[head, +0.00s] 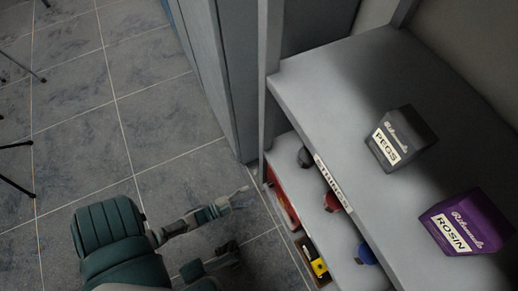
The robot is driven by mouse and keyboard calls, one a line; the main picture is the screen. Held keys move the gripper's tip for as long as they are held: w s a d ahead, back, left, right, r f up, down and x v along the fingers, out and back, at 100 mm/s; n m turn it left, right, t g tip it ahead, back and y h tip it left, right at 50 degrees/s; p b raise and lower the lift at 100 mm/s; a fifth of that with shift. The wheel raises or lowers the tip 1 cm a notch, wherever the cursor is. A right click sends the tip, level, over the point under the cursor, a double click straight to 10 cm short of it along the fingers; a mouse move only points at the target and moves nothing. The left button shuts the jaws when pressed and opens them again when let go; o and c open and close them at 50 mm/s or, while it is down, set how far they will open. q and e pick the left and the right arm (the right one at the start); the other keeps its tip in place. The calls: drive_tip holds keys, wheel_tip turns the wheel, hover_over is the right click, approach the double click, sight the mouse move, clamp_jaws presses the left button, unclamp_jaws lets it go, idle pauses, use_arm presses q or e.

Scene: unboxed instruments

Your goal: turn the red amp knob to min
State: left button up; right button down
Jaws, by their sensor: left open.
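A red round knob-like thing (333,202) shows on the lower shelf, partly hidden by the upper shelf's front edge. A dark one (305,157) sits behind it and a blue one (367,255) nearer; I cannot tell whether the red one is the amp knob or where it points. My left gripper (236,225) is open and empty over the floor, left of the shelf unit and apart from it. My right gripper is not in view.
The grey upper shelf (330,92) carries a dark PEGS box (401,138) and a purple ROSIN box (465,224). Red (282,203) and yellow (319,267) items show lower in the unit. A grey cabinet (213,75) stands behind. The tiled floor at left is mostly clear, with thin dark legs at the edge.

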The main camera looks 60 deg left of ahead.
use_arm(q)
drive_tip(key=s, duration=0.3)
drive_tip(key=shift+a, duration=0.15)
idle(0.4)
